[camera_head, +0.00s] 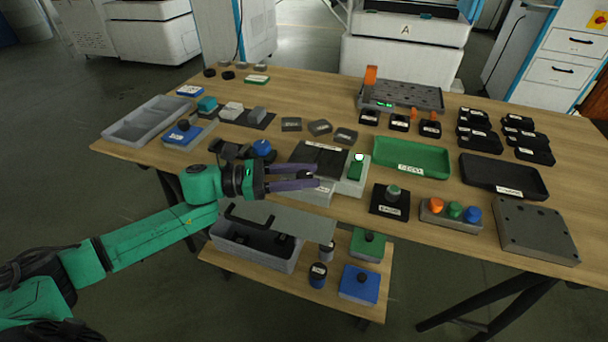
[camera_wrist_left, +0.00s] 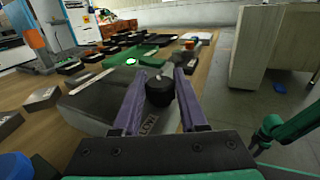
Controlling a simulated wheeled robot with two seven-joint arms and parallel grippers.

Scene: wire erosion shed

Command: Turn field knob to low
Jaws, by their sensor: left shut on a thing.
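The field knob (camera_wrist_left: 160,91) is a black round knob with a small pale mark on top. It stands between the two purple fingers of my left gripper (camera_wrist_left: 158,88) in the left wrist view, on the side of a grey box (camera_wrist_left: 88,103). In the head view my left gripper (camera_head: 317,176) reaches in from the left at the front of the box (camera_head: 321,155), and the fingers hide the knob. The gripper is shut on the knob. I cannot read which setting it points to. My right gripper is not in view.
A lit green lamp (camera_head: 359,157) is beside the box. A green tray (camera_head: 412,158) and a black knob base (camera_head: 390,202) lie to the right. A lower shelf (camera_head: 338,295) holds a grey bin (camera_head: 255,255) and blocks. Bare wood shows between the trays.

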